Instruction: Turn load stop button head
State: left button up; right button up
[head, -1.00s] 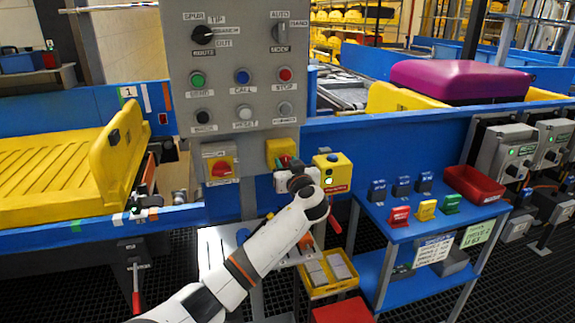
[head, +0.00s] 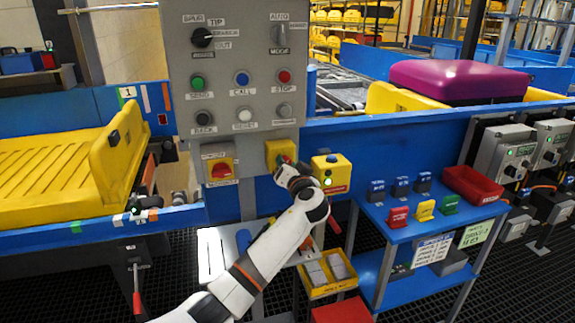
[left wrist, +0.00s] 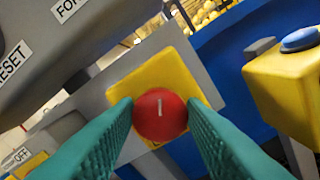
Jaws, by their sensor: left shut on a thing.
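The load stop button is a red round head (left wrist: 160,114) with a pale line on its face. It sits on a yellow box (left wrist: 196,88), which also shows in the head view (head: 279,148) at the lower right of the grey control panel (head: 245,68). My left gripper (head: 284,162) reaches the front of this box. In the left wrist view the two green fingers of the left gripper (left wrist: 160,122) stand on either side of the red head and are shut on it. In the head view my gripper hides most of the button. My right gripper is not in view.
Another yellow box (head: 332,178) with a blue button (left wrist: 300,39) stands close to the right. A red rotary switch (head: 221,170) is on the left. A blue table (head: 400,228) with coloured blocks and a red bin (head: 474,185) stands at the right.

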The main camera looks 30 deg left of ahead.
pick_arm(q)
jog(key=shift+m, duration=0.3)
jog(key=o, duration=1)
jog(key=b+v, duration=0.1)
jog(key=v, duration=1.1)
jog(key=shift+w, duration=0.1)
